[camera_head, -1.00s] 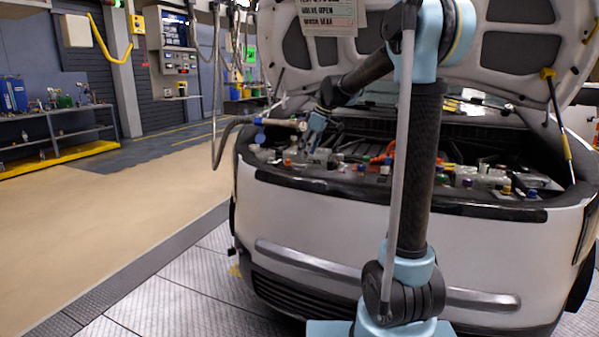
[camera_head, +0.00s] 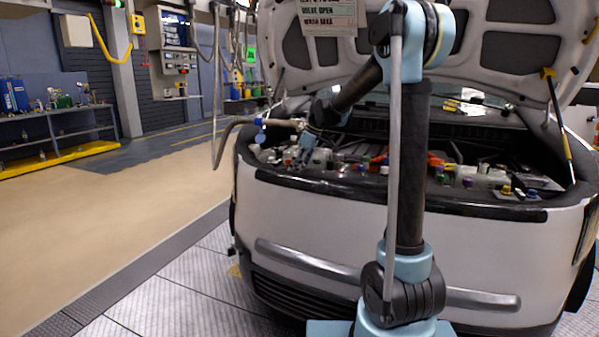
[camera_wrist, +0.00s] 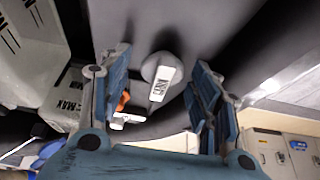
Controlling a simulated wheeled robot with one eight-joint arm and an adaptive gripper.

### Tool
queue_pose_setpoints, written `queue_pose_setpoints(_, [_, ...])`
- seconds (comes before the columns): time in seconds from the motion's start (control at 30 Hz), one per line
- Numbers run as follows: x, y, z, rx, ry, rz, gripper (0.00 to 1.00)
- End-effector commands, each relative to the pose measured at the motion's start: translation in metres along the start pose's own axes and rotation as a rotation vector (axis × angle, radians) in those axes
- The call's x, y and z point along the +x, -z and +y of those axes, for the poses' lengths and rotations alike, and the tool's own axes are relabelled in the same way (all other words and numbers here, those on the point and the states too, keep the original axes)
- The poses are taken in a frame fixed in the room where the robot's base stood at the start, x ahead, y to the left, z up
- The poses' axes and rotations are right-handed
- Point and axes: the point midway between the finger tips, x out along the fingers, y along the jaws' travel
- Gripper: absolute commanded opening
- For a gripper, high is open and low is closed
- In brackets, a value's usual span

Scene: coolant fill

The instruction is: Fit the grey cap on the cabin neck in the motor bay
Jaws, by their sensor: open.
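A round grey cap (camera_wrist: 164,66) with a white lettered label shows between my fingers in the wrist view. Its lettering is turned and hard to read. My gripper (camera_wrist: 160,80) is open, one blue finger on each side of the cap, with gaps between them. I cannot tell whether the cap sits on a neck or on a ledge. In the head view my gripper (camera_head: 305,158) points down at the front left of the motor bay (camera_head: 480,150). The cap and the cabin neck cannot be made out there.
A pale translucent tank marked MAX (camera_wrist: 55,85) stands left of the fingers in the wrist view. A hose with a blue valve (camera_head: 260,130) hangs close left of my gripper. The raised hood (camera_head: 510,50) is above. Several coloured caps line the bay's front.

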Motion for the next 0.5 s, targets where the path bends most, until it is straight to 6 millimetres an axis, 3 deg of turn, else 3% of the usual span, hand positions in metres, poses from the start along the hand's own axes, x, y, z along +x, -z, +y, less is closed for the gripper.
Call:
queue_pose_setpoints(0.03, [-0.0001, -0.0001, 0.0000, 0.000, 0.000, 0.000, 0.55])
queue_pose_setpoints(0.2, [-0.0003, -0.0003, 0.0004, 0.001, 0.000, 0.000, 0.17])
queue_pose_setpoints(0.5, [-0.0010, -0.0014, 0.0011, 0.002, -0.001, 0.000, 0.17])
